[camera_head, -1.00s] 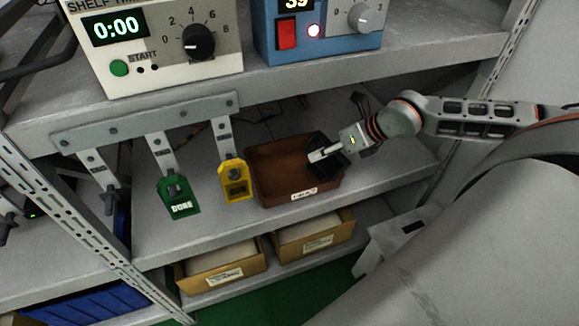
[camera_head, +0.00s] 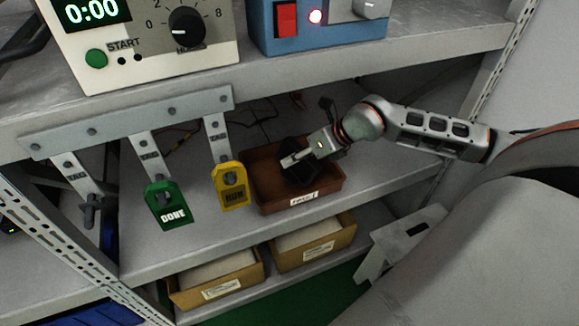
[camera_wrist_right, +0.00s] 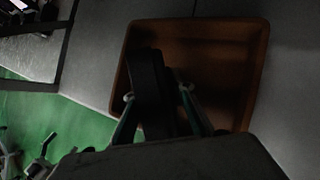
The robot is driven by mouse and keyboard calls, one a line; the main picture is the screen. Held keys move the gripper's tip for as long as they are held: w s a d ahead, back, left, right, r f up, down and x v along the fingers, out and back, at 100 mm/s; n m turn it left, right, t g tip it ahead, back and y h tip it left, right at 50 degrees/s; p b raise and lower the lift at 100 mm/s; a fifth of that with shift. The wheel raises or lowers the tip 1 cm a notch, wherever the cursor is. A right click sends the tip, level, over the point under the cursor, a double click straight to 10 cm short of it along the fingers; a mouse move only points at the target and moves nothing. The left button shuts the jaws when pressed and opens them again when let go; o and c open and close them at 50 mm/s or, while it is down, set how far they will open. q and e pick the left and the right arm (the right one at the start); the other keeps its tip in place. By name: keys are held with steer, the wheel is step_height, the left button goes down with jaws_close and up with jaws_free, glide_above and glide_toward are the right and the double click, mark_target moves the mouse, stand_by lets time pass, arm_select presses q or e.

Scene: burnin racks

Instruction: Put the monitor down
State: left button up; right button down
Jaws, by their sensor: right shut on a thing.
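The monitor (camera_head: 299,178) is a small dark, boxy thing over the brown tray (camera_head: 262,203) on the middle shelf. My right gripper (camera_head: 290,160) is shut on it. In the right wrist view the monitor (camera_wrist_right: 148,80) is a black slab between the two fingers of my right gripper (camera_wrist_right: 157,92). The tray (camera_wrist_right: 240,60) lies behind it there, its right part empty. I cannot tell whether the monitor touches the tray floor. The tray carries a white label at its front. My left gripper is not in view.
A green DONE tag (camera_head: 168,205) and a yellow tag (camera_head: 231,188) hang from a rail left of the tray. Two cardboard boxes (camera_head: 314,244) stand on the shelf below. A timer unit (camera_head: 140,45) and a blue unit (camera_head: 318,28) stand above.

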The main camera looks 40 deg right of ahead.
steer(key=shift+w+a+f, duration=0.1)
steer(key=shift+a+f, duration=0.05)
steer(key=shift+f, duration=0.6)
steer(key=shift+w+r, duration=0.2)
steer(key=shift+r, duration=0.1)
steer(key=shift+w+g+h, duration=0.15)
steer(key=shift+g+h, duration=0.15)
steer(key=shift+a+r+g, duration=0.15)
steer(key=shift+g, duration=0.25)
steer(key=shift+w+g+h, duration=0.15)
steer(key=shift+g+h, duration=0.35)
step_height(320, 180, down, 3)
steer(key=shift+r, duration=0.15)
steer(key=shift+f, duration=0.2)
steer(key=c, duration=1.7)
jaws_free()
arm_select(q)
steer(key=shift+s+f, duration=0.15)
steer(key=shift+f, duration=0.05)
